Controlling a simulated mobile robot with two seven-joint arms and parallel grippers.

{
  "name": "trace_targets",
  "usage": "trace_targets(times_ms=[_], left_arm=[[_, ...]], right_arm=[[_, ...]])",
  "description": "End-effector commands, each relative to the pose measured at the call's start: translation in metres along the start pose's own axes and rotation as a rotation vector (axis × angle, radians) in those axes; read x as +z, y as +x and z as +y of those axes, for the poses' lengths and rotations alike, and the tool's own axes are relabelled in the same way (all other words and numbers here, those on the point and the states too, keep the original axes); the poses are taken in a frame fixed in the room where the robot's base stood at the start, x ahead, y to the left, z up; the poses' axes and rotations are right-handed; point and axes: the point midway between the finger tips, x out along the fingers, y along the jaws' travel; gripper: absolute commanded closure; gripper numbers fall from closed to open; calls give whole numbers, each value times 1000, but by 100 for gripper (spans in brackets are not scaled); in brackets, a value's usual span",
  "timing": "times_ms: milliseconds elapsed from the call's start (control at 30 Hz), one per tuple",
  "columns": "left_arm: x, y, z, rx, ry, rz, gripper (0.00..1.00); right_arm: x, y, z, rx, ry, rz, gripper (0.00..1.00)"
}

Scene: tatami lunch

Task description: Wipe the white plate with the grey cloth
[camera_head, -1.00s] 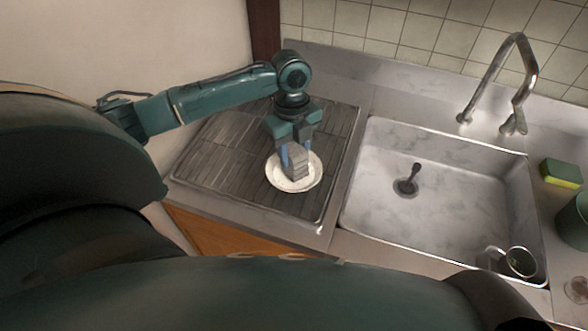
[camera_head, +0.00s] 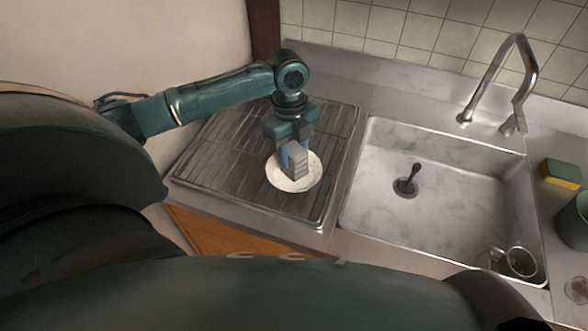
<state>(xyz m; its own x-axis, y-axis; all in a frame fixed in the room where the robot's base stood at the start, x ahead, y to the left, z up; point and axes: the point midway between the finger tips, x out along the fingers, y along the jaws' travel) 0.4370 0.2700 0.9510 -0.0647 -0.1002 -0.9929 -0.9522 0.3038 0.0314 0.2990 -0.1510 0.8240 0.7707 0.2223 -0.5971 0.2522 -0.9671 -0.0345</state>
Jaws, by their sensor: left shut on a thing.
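The white plate (camera_head: 310,179) lies on the ribbed draining board (camera_head: 232,151) left of the sink. The grey cloth (camera_head: 298,165) is a folded block over the plate's upper middle. My left gripper (camera_head: 291,158) points down and is shut on the cloth, with blue fingers beside it. The cloth's lower end appears to touch the plate, but its contact is hard to see. My right gripper is out of view.
The steel sink (camera_head: 440,210) is right of the draining board, with a metal mug (camera_head: 519,262) in its lower right corner. A tap (camera_head: 520,75) rises behind it. A yellow-green sponge (camera_head: 561,174) and green container (camera_head: 574,222) stand at the right.

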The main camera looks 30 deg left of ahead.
Motion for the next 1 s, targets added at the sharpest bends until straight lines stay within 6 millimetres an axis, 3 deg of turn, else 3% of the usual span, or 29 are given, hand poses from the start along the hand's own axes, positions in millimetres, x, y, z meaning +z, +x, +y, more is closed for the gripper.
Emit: trace_targets(times_ms=[300,500,867,1000], left_arm=[[-1,0,4,62,531,-19,80],[-2,1,6,93,795,-26,80],[-2,1,6,97,839,-27,80],[-3,2,6,90,782,-24,80]], right_arm=[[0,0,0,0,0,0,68],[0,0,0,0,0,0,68],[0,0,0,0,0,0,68],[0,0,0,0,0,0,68]])
